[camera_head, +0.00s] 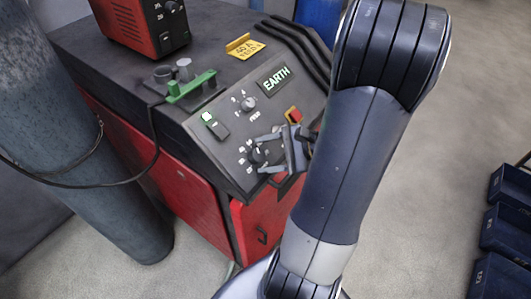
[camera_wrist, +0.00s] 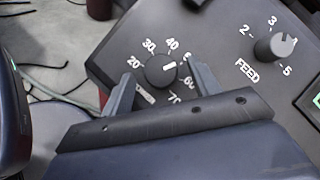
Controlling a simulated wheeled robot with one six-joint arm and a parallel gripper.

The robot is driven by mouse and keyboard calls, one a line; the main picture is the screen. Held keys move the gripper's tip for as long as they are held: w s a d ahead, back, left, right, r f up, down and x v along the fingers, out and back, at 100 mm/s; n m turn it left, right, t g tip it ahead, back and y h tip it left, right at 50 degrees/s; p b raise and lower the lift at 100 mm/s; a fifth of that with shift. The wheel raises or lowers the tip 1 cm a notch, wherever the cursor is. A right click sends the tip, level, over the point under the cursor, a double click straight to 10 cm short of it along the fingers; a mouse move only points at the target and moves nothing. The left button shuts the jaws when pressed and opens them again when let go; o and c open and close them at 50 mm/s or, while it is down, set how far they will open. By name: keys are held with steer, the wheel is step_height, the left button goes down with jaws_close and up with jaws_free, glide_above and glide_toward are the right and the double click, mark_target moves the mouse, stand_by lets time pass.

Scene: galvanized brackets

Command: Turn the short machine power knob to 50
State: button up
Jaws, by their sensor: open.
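The power knob (camera_wrist: 161,70) is a short, round black knob on the dark sloped panel, ringed by white numbers. Its white mark points right and slightly up, towards a partly hidden label between 40 and 60. In the head view the knob (camera_head: 257,154) is near the panel's lower front edge. My gripper (camera_wrist: 161,69) is open, with one finger on each side of the knob; small gaps seem to show, but contact is unclear. The gripper (camera_head: 261,153) reaches in from the right in the head view. The fingers cover some dial labels.
The feed knob (camera_wrist: 275,46) stands up and to the right of the power knob in the wrist view. A rocker switch (camera_head: 215,126), a red-yellow switch (camera_head: 293,115) and a green clamp (camera_head: 191,88) are nearby. A blue cylinder (camera_head: 75,110) stands left of the machine.

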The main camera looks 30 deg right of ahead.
steer(key=v, duration=1)
steer(key=shift+s+d+b, duration=0.15)
steer(key=shift+b, duration=0.15)
steer(key=x, duration=1.1)
steer(key=shift+r+p, duration=0.1)
steer(key=shift+p, duration=0.25)
steer(key=shift+s+d, duration=0.1)
steer(key=shift+d, duration=0.05)
